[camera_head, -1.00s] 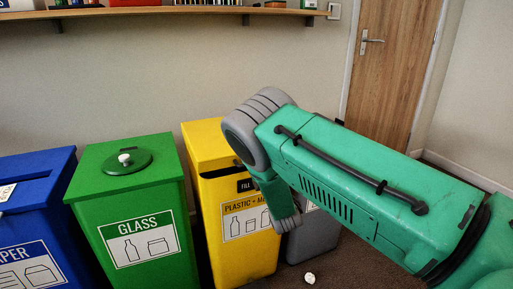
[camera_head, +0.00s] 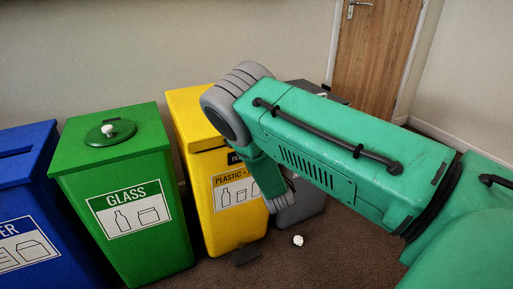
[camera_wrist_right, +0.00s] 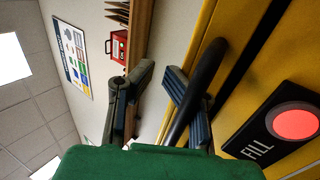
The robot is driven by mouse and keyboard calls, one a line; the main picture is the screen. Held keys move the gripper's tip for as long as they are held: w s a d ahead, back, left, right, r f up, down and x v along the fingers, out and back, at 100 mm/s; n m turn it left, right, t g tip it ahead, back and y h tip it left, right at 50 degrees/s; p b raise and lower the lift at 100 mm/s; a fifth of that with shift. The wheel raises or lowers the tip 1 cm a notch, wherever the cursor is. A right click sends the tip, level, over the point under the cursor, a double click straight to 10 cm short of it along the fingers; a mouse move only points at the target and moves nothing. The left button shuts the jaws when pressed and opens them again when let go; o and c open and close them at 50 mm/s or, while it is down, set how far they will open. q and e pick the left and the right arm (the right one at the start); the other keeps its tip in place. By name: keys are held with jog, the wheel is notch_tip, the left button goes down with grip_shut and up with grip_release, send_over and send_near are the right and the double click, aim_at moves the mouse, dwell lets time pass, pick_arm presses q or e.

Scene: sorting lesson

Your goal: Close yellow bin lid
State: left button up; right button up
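The yellow bin (camera_head: 215,185) stands right of the green bin in the head view. The visible part of its lid (camera_head: 190,105) looks flat; my right arm covers its right side. In the right wrist view the yellow surface (camera_wrist_right: 185,50) fills the right side, with a dark strip across it, a curved black handle (camera_wrist_right: 208,68) and a FILL panel (camera_wrist_right: 275,130) with a red light. My right gripper (camera_wrist_right: 160,72) has its fingers apart. The handle crosses near its right finger; whether they touch I cannot tell. My left gripper is out of view.
A green glass bin (camera_head: 125,200) and a blue bin (camera_head: 25,200) stand to the left. A grey bin (camera_head: 305,200) stands partly behind my arm. A crumpled white ball (camera_head: 298,240) and a dark pedal (camera_head: 245,255) are low in front.

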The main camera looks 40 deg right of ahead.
jog(key=v, duration=0.9)
jog(key=shift+s+a+f+y, duration=0.15)
jog(key=shift+s+y, duration=0.15)
notch_tip(320, 180, down, 14)
jog(key=s+b, duration=0.2)
jog(key=b, duration=0.1)
jog(key=shift+s+f+t, duration=0.15)
jog(key=shift+s+t, duration=0.05)
jog(key=shift+t, duration=0.1)
dwell(1.0)
dwell(0.5)
